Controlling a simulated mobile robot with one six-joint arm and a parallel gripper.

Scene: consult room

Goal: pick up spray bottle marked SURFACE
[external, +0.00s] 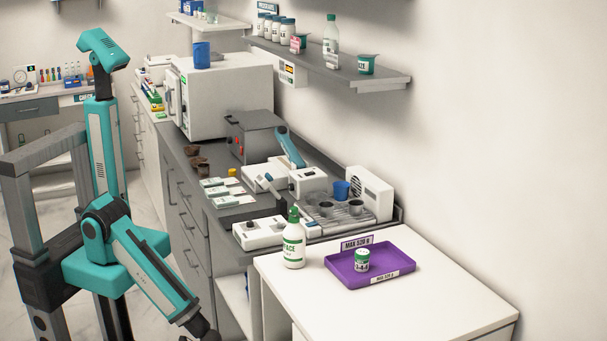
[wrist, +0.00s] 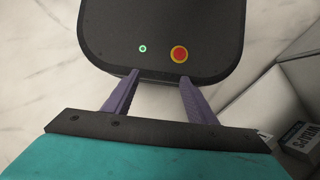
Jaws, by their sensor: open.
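The spray bottle marked SURFACE (external: 294,244) is white with a green top and a green-lettered label, of which "FACE" shows. It stands upright on the white table, left of the purple tray, in the external view. It does not show in the wrist view. My gripper (wrist: 152,82) shows in the wrist view with its two purple fingers spread and no object held between them. In the external view my arm hangs down at the lower left, apart from the bottle, and its end is cut off by the bottom edge.
A purple tray (external: 342,279) holds a small green-lidded jar (external: 362,260) on the white table (external: 440,318). A drip tray with cups, a white fan-like unit (external: 369,192) and a white device (external: 258,232) stand behind. The table's front right is clear.

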